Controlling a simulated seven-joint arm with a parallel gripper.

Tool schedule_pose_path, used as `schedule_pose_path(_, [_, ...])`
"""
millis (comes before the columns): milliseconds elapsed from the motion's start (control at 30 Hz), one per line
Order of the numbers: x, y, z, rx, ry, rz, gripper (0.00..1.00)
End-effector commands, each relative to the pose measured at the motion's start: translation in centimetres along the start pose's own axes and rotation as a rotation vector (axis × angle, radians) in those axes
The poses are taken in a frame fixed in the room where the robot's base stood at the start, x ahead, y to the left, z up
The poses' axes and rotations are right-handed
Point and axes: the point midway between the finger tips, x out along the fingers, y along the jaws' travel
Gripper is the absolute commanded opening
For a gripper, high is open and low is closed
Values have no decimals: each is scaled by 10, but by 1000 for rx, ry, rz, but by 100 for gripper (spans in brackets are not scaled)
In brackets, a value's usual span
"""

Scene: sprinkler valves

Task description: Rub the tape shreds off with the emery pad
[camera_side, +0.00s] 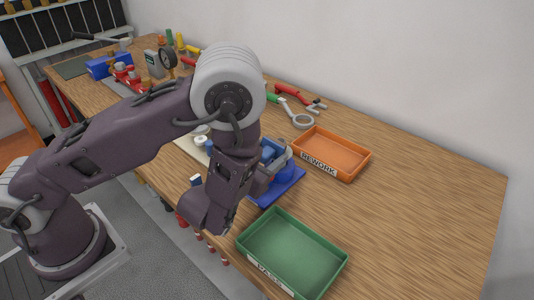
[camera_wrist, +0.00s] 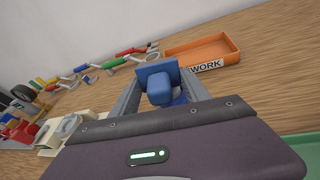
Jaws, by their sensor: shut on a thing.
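My gripper (camera_wrist: 160,85) is shut on a blue block (camera_wrist: 160,92), which shows between its two grey fingers in the wrist view. I cannot tell whether this block is the emery pad. A flat blue plate (camera_wrist: 157,68) stands just beyond the block. In the side view my gripper (camera_side: 272,174) is low over a blue fixture with a flat blue base (camera_side: 287,189) on the bench. My own wrist hides much of the fixture there. I cannot make out any tape shreds, and the contact between the held block and any valve is hidden.
An orange tray labelled REWORK (camera_side: 345,150) stands behind and right of the fixture; a green tray (camera_side: 292,252) stands in front. Pliers and a wrench (camera_side: 296,110) lie along the wall. Red parts and a gauge (camera_side: 168,57) are at the far left. The right bench is clear.

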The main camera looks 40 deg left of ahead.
Motion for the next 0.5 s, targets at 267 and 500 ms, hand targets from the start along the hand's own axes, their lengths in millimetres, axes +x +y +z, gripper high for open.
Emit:
schedule_pose_path(267, [1,3,1,-1,-3,2,8])
schedule_pose_path(500, [3,11,0,-2,-5,3,2])
